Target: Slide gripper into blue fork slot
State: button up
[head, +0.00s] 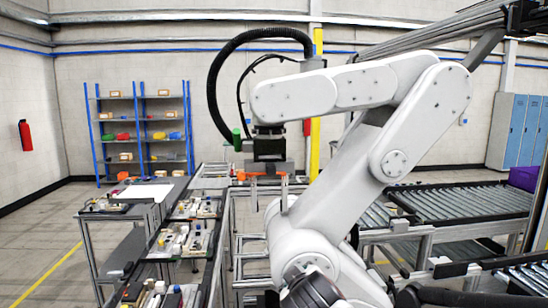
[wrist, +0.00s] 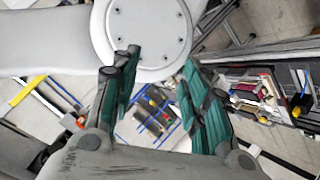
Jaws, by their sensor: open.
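My gripper (wrist: 158,62) is open and empty in the wrist view, with a teal-padded finger on each side and a wide gap between. In the head view the dark end of my arm (head: 268,150) hangs near the centre, above the frames and benches. I cannot pick out a blue fork slot in either view. Nothing is seen touching the fingers.
A blue-framed shelf (head: 143,128) with coloured bins stands at the back wall; it also shows between the fingers (wrist: 150,122). A cluttered workbench (head: 190,225) is on the left. A roller conveyor (head: 465,203) is on the right. A yellow post (head: 317,100) stands behind my arm.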

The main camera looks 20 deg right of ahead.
jog(key=w+d+r+n+t+h+p, duration=0.1)
jog(key=w+r+n+t+p, duration=0.15)
jog(key=w+r+p, duration=0.35)
jog(key=w+d+r+n+t+h+p, duration=0.1)
jog(key=w+d+r+n+t+p, duration=0.15)
jog(key=r, duration=0.55)
jog(key=n+t+y+p, duration=0.1)
jog(key=n+t+p, duration=0.1)
jog(key=n+p, duration=0.4)
send_near(271, 171)
jog(key=w, duration=0.1)
jog(key=shift+d+b+x, duration=0.1)
jog(key=shift+b+x, duration=0.15)
jog(key=shift+x, duration=1.95)
jog(key=shift+d+b+x, duration=0.15)
jog(key=shift+b+x, duration=0.05)
jog(key=shift+x, duration=2.05)
jog(key=shift+s, duration=0.1)
grip_shut()
jog(key=shift+b, duration=0.3)
jog(key=v, duration=0.8)
jog(key=shift+s+r, duration=0.2)
jog(key=shift+s, duration=0.05)
